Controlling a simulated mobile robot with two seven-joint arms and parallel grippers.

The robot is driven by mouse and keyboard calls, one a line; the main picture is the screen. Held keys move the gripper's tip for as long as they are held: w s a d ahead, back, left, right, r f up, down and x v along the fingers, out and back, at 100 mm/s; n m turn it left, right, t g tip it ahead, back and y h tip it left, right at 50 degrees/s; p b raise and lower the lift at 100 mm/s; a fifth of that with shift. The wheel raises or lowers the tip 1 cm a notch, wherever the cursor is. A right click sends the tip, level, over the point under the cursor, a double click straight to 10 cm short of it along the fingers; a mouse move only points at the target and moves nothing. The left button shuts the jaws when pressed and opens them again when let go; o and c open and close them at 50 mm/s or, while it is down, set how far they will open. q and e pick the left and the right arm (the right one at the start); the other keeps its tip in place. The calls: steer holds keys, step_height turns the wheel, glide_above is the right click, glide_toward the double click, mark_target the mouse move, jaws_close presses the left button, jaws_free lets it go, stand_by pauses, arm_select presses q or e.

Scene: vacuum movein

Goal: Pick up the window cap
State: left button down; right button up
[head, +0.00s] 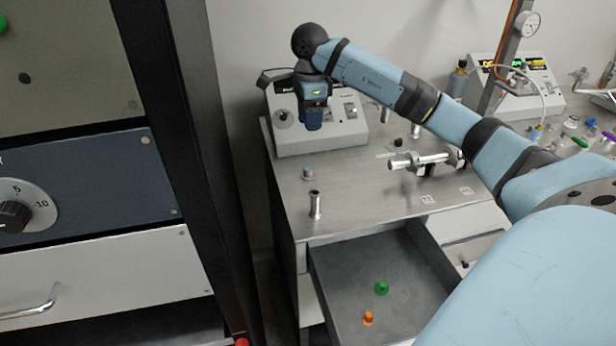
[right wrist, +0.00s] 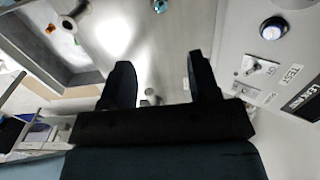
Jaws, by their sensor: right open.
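I cannot tell for certain which piece is the window cap. A small grey piece with a bluish top (head: 308,173) stands on the metal bench top, and an upright metal cylinder (head: 315,206) stands near its front edge. My right gripper (head: 312,124) points down, open and empty, above the bench in front of the instrument box, apart from both pieces. In the right wrist view its two dark fingers (right wrist: 160,62) stand wide apart, with bare bench between their tips. A small piece (right wrist: 148,97) shows lower between the fingers, partly hidden by the gripper body. My left gripper is not in view.
The instrument box (head: 335,138) stands close behind my right gripper. A horizontal metal tube (head: 418,160) sits to the right. An open drawer (head: 345,266) below holds a green cap (head: 381,288) and an orange cap (head: 368,318). A dark rack post (head: 185,130) rises at left.

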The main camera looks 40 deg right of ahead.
steer(key=f, duration=0.2)
steer(key=b, duration=0.1)
glide_above(308, 168)
steer(key=f, duration=0.8)
steer(key=shift+s, duration=0.2)
steer(key=shift+w+f, duration=0.15)
steer(key=shift+f, duration=2.55)
steer(key=shift+a, duration=0.1)
steer(key=c, duration=1)
steer(key=shift+r, duration=0.1)
